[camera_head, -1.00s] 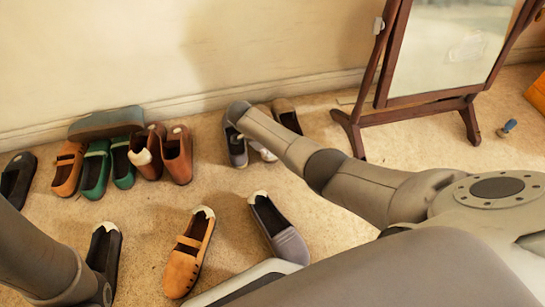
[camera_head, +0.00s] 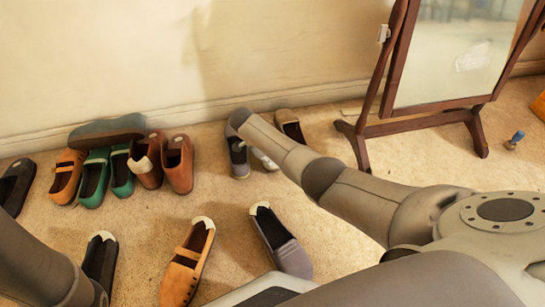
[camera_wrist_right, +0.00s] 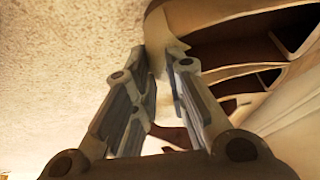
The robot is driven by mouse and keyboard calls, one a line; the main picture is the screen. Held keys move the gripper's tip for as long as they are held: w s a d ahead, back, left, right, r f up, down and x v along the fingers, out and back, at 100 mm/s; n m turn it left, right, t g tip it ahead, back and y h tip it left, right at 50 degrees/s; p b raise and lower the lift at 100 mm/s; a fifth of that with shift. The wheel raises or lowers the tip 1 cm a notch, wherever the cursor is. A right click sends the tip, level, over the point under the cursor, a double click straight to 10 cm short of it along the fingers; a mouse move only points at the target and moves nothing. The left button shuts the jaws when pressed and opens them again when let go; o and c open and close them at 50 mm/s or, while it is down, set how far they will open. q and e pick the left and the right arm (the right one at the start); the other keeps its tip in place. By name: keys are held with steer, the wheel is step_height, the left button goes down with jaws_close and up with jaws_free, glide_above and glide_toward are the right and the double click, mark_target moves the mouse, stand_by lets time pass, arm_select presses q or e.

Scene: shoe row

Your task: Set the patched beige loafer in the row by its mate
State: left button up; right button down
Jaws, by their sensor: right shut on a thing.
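In the right wrist view, my right gripper (camera_wrist_right: 162,60) is shut on the pale edge of a beige shoe (camera_wrist_right: 158,28), which looks like the patched beige loafer. Dark shoe openings and beige sides fill the right of that view. In the head view, my right forearm reaches to the row by the wall and hides the gripper. A beige-brown shoe (camera_head: 289,124), probably the mate, shows just behind the forearm. A pale shoe end (camera_head: 265,160) peeks out below it; I cannot tell whether it is the held loafer. My left arm shows at lower left, its gripper out of view.
Left along the wall stand black, orange, green and brown shoes (camera_head: 178,165), with a teal one (camera_head: 105,130) behind. A grey shoe (camera_head: 238,158) is beside the forearm. Black, orange (camera_head: 187,265) and grey shoes (camera_head: 282,243) lie in front. A standing mirror (camera_head: 395,125) is right.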

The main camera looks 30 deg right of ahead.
steer(key=shift+f, duration=0.35)
steer(key=c, duration=1.4)
jaws_free()
steer(key=shift+o, duration=0.2)
